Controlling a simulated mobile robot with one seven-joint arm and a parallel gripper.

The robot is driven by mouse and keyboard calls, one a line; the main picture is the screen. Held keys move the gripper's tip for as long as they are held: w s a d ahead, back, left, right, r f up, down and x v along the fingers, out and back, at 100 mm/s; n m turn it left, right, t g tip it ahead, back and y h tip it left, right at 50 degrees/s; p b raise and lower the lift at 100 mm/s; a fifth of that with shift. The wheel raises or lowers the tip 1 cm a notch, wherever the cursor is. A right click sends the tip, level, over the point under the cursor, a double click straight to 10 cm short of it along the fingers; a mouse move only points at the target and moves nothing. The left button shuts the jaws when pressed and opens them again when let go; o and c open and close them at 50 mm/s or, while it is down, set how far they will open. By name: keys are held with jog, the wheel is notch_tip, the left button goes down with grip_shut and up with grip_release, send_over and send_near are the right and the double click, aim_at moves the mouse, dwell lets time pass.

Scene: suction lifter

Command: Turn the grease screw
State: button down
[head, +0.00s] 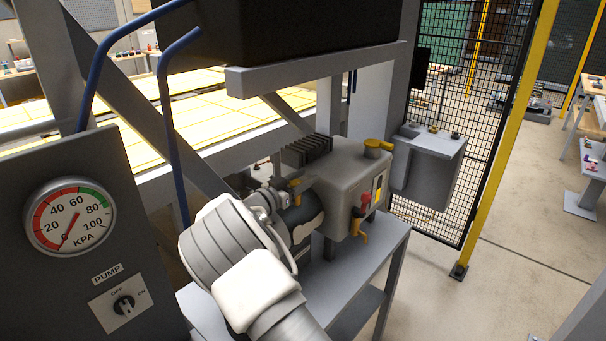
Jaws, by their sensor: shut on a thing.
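The pump unit (345,190), a grey box with a dark finned motor, stands on a grey stand. A small yellow fitting (296,186) that looks like the grease screw rises from the near end of the motor. My gripper (283,197) reaches the motor from the lower left, with its tip at this fitting. It appears shut on the fitting, though my wrist and the fingers partly hide the contact. The fitting's turn angle cannot be told.
A yellow cap (378,147) and red-and-yellow valves (361,215) stick out of the pump. At left, the pressure gauge (70,216) reads near zero above the pump switch (123,304).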

dwell(0.4)
jog(key=shift+c, duration=1.8)
grip_release()
jog(key=b+v, duration=0.1)
jog(key=v, duration=1.6)
jog(key=shift+a, duration=0.25)
jog(key=shift+r, duration=0.1)
